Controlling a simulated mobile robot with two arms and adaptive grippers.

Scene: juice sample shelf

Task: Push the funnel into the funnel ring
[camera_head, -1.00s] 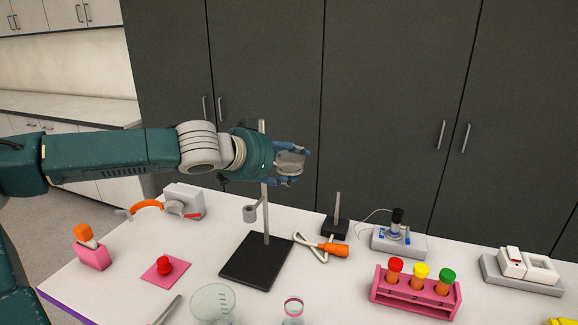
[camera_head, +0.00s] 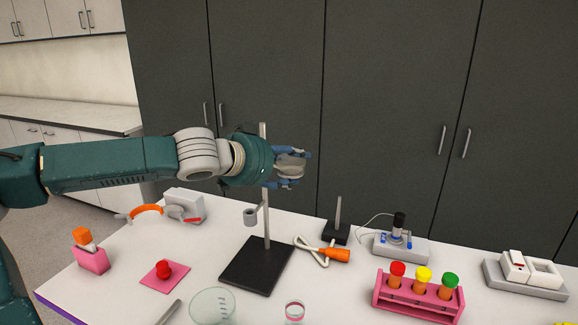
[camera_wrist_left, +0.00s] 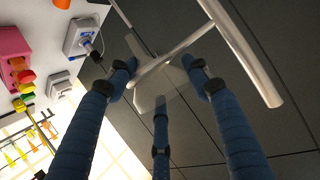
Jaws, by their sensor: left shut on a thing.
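My left gripper (camera_head: 290,168) is high above the table, just right of the upper part of a stand's pole (camera_head: 264,150). It is shut on a pale, see-through piece, which looks like the funnel (camera_head: 289,167). In the left wrist view the funnel (camera_wrist_left: 155,88) shows between the blue fingers, with the pole (camera_wrist_left: 240,50) close beyond it. The small grey funnel ring (camera_head: 250,216) sits on a side arm of the stand, below and left of the gripper, and is empty. The funnel is above the ring and apart from it. My right gripper is out of view.
The stand's black base (camera_head: 257,266) is on the white table. A pink rack (camera_head: 415,297) with capped tubes stands to the right, and a beaker (camera_head: 212,306) is in front. A microscope-like device (camera_head: 400,240) and an orange-handled tool (camera_head: 335,254) are behind. Dark cabinets close off the back.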

